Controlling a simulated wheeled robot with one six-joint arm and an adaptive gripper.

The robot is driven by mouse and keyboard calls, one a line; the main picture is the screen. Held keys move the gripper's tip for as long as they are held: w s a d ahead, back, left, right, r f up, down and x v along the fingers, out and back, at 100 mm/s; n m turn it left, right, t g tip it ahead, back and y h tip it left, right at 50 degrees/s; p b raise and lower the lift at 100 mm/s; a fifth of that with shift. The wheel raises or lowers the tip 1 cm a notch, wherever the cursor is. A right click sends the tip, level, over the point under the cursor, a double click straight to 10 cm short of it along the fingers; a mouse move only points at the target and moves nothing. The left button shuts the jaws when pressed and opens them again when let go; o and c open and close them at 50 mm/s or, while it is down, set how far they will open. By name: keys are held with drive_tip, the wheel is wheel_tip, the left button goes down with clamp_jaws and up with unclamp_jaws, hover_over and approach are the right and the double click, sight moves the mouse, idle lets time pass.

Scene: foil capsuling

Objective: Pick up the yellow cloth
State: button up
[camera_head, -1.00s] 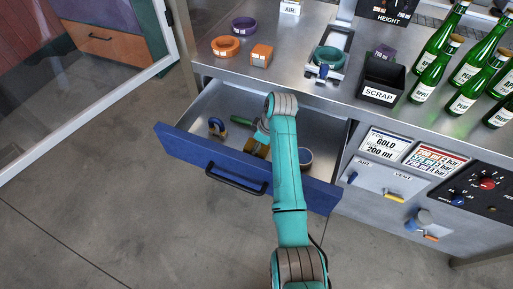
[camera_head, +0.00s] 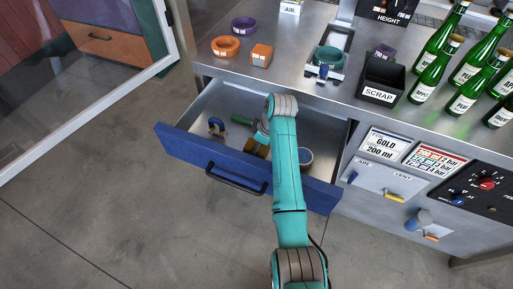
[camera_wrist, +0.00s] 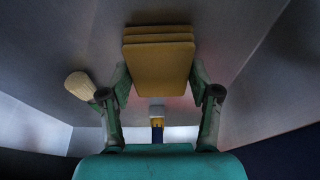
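The yellow cloth (camera_wrist: 158,70) is a flat folded stack with several layered edges, in the upper middle of the wrist view. In the head view a small part of it (camera_head: 262,151) shows in the open drawer, mostly hidden by my arm. My gripper (camera_wrist: 160,82) is down in the drawer, its two green fingers on the left and right sides of the cloth. The fingers are about a cloth's width apart and close against its edges. Whether they press on it or leave a small gap is not clear.
The blue-fronted drawer (camera_head: 232,171) stands open. A round container (camera_head: 306,158) is to the right. The counter above carries rings, a scrap bin (camera_head: 381,80) and bottles.

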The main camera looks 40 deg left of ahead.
idle(0.3)
wheel_tip(320, 180, up, 10)
drive_tip(key=shift+r, duration=0.25)
idle(0.3)
